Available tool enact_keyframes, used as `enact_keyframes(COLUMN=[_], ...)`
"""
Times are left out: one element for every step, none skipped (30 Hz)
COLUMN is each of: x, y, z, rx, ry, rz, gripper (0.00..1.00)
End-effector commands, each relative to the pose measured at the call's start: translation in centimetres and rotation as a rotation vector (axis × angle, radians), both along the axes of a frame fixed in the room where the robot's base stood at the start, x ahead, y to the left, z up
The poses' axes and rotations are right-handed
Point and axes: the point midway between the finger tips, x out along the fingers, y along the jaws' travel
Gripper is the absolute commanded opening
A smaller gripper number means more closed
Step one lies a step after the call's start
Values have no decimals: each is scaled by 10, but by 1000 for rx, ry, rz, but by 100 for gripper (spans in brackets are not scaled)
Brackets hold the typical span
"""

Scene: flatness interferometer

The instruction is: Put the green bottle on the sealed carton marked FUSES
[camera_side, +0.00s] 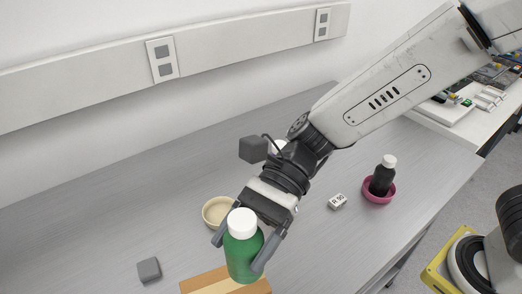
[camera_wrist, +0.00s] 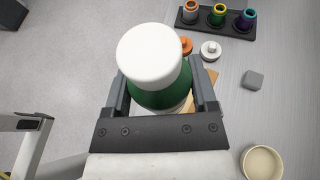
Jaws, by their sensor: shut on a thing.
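The green bottle (camera_side: 243,252) with a white cap is upright between the fingers of my gripper (camera_side: 240,250), which is shut on it. In the wrist view, the bottle (camera_wrist: 157,98) fills the space between the fingers and its cap faces the camera. A tan, flat-topped thing (camera_side: 205,281) lies below and behind the bottle at the bottom edge of the side view; part of it (camera_wrist: 211,78) also shows in the wrist view. It may be the carton, but no FUSES marking is visible. Whether the bottle touches it I cannot tell.
A cream bowl (camera_side: 215,212) and a grey cube (camera_side: 149,269) stand near my gripper. A dark bottle (camera_side: 382,178) stands in a magenta dish (camera_side: 379,196), near a small white labelled block (camera_side: 338,201). The table's left part is clear.

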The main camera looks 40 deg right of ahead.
Motion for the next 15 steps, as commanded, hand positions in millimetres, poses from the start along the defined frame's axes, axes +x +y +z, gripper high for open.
enact_keyframes(x=[3,5,7,9,10,13,14,16,17,19,20,22,22,23,24], y=[3,5,7,9,10,13,14,16,17,19,20,21,22,23,24], z=[-5,-9,-12,-15,-18,-22,-24,-27,-31,-32,-34,-37,-38,-39,-40], rx=[-1,-1,0,-1,-1,-1,1,1,-1,1,1,0,0,0,0], ry=[3,3,1,2,2,2,2,2,2,2,2,0,0,-1,-1], rz=[0,0,1,1,1,1,1,1,0,1,1,1,1,1,1], gripper=[5,5,5,5,5,5,5,5,5,5,5,5,5,5,5])
